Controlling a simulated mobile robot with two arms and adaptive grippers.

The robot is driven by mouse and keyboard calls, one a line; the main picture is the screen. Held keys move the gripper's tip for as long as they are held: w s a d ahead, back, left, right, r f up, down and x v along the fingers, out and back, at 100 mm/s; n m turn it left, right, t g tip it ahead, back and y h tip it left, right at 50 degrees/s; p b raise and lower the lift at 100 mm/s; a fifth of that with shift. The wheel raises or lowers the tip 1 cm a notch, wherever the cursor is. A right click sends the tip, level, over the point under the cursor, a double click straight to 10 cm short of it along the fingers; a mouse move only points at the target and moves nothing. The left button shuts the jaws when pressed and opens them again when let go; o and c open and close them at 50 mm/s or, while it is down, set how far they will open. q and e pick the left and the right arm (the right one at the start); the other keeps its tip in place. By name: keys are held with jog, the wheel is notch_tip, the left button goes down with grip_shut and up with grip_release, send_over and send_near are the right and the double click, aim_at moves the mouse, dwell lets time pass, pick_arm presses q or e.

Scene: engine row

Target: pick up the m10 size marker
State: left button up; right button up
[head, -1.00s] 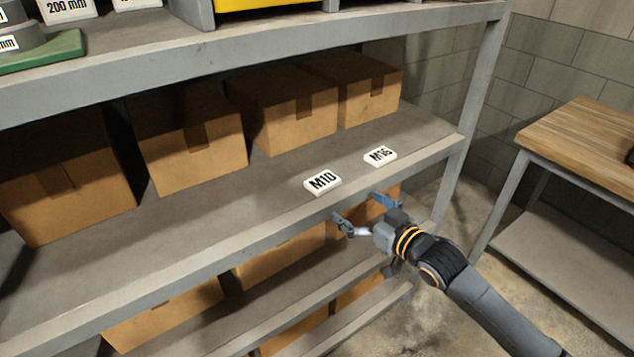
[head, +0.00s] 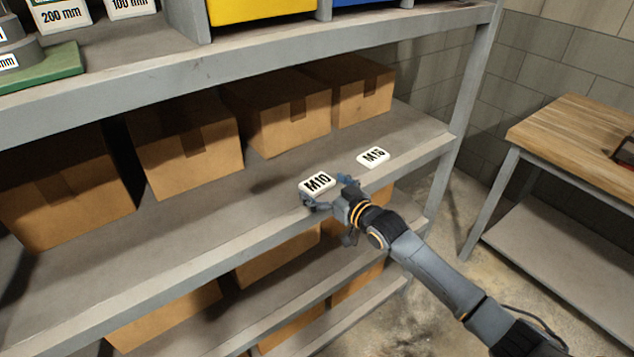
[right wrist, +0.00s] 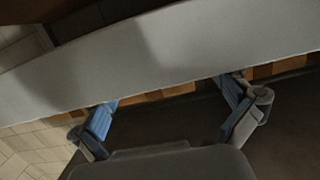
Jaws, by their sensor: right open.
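The M10 size marker (head: 317,183) is a small white block with black lettering. It lies near the front edge of the middle shelf, label facing up. My right gripper (head: 330,192) is open at the marker's front side, with one finger near its left front corner and the other near its right end. I cannot tell whether the fingers touch it. In the right wrist view the two blue-padded fingers (right wrist: 168,100) are spread apart with nothing visible between them, and I cannot make out the marker there. My left gripper is not in view.
The M16 marker (head: 373,157) lies just to the right on the same shelf (head: 205,225). Several cardboard boxes (head: 277,110) stand behind. The shelf's grey front edge (right wrist: 150,55) crosses the wrist view. A wood-topped bench (head: 575,140) stands at the right.

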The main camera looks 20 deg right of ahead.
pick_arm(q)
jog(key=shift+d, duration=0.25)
pick_arm(e)
jog(key=c, duration=0.3)
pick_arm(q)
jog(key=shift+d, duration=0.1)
pick_arm(e)
jog(key=c, duration=0.9)
jog(key=shift+o, duration=0.2)
